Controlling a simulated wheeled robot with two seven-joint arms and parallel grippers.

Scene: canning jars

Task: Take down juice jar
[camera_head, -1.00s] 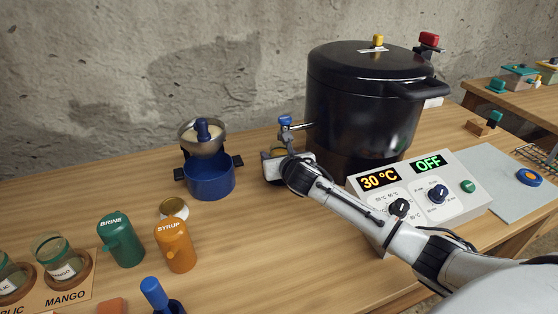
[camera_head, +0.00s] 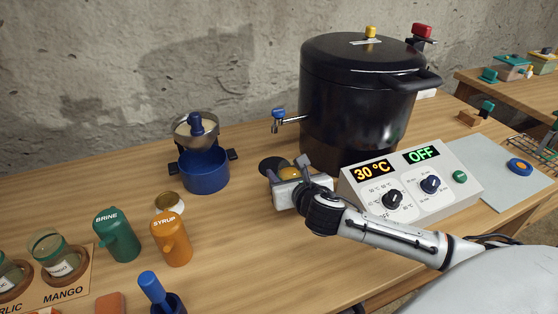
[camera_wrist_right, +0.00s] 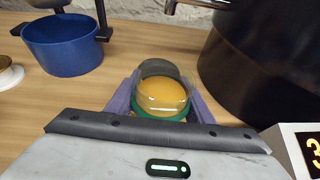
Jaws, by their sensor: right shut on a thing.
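The juice jar (camera_head: 289,173) is glass with yellow-orange contents, mostly hidden by my gripper in the head view. It also shows in the right wrist view (camera_wrist_right: 162,92), with a green band around its near end. My right gripper (camera_head: 288,170) is shut on the jar, with a finger on each side of it. In the wrist view my right gripper (camera_wrist_right: 160,95) has the jar between its fingers. The blue-handled tap (camera_head: 279,117) of the black pot (camera_head: 358,95) is behind the jar, apart from it. My left gripper is out of view.
The control box (camera_head: 410,185) reads 30 °C and OFF, right of my gripper. A blue pot (camera_head: 204,171), a lid (camera_head: 168,202), and BRINE (camera_head: 118,236) and SYRUP (camera_head: 171,240) containers are left. Bare table (camera_head: 235,240) lies between.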

